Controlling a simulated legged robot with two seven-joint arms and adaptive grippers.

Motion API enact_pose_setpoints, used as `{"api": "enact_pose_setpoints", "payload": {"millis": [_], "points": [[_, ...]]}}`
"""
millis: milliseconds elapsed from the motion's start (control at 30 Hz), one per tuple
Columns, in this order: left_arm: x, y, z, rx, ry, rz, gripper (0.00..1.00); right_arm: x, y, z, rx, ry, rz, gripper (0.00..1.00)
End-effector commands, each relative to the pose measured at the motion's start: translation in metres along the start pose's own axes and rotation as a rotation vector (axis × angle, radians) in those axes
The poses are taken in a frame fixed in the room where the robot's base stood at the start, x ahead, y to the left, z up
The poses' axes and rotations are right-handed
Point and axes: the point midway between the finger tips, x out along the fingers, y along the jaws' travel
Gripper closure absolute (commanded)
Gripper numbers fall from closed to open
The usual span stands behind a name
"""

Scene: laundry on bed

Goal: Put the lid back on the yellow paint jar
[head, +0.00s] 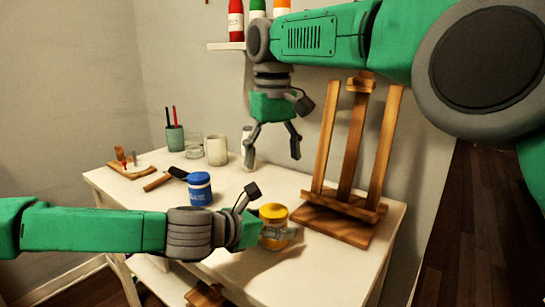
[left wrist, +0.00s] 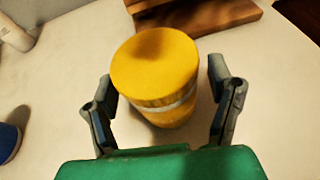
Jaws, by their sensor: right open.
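The yellow paint jar (head: 274,226) stands upright near the front right of the white table. Its flat yellow top (left wrist: 155,62) looks like a lid sitting on it, above a pale band in the left wrist view. My left gripper (head: 269,212) is open around the jar, one finger on each side. The left wrist view shows gaps between both fingers and the jar. My right gripper (head: 273,146) is open and empty, hanging above the table behind the jar. No separate loose lid shows.
A wooden easel (head: 345,215) stands just right of and behind the yellow jar. A blue jar (head: 200,189) stands to the left, with a dark-bladed tool (head: 158,183) behind it. Cups (head: 216,150) and a brush holder (head: 175,139) stand at the back. Paint bottles (head: 236,22) sit on a wall shelf.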

Motion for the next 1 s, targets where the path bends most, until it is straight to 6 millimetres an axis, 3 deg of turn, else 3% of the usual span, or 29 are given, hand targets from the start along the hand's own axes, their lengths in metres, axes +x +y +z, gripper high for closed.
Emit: {"api": "enact_pose_setpoints", "payload": {"millis": [133,267,700,1000], "points": [[-0.003,0.000,0.000,0.000,0.000,0.000,0.25,0.000,0.000,0.000,0.000,0.000,0.000,0.25],[-0.018,0.001,0.000,0.000,-0.001,0.000,0.25,0.000,0.000,0.000,0.000,0.000,0.000,0.25],[-0.104,0.002,-0.001,0.000,-0.001,0.001,0.25,0.000,0.001,0.000,0.000,0.000,0.000,0.25],[-0.119,0.001,-0.002,-0.001,0.002,0.000,0.25,0.000,0.002,0.000,0.000,0.000,-0.001,0.25]]}}
